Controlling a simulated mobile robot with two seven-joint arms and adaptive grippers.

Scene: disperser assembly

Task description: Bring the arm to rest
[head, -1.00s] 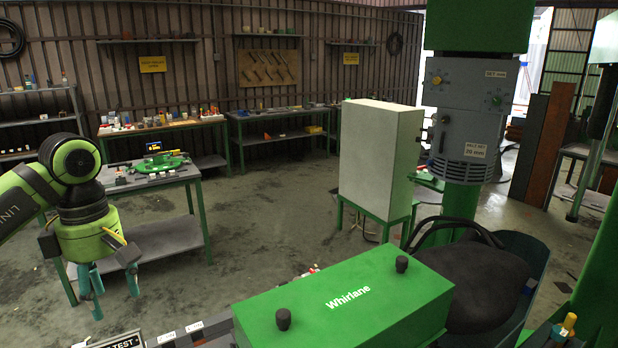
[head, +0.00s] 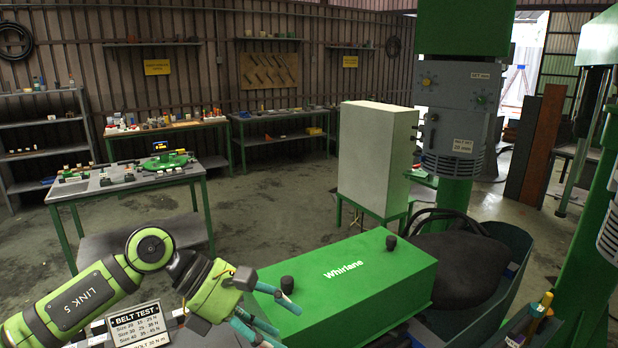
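My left arm comes in from the lower left. Its gripper (head: 268,316) has teal fingers spread apart, with nothing seen between them. The gripper is at the near left corner of the green Whirlane cover (head: 335,283), in front of it in the picture. I cannot tell whether the fingers touch the cover. The cover has two black knobs on top. My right arm and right gripper are not in view.
A belt test sign (head: 138,322) stands below the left arm. A green and grey machine column (head: 455,125) and a dark bin (head: 500,255) stand at the right. A parts table (head: 95,190) is at the left. The floor between is clear.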

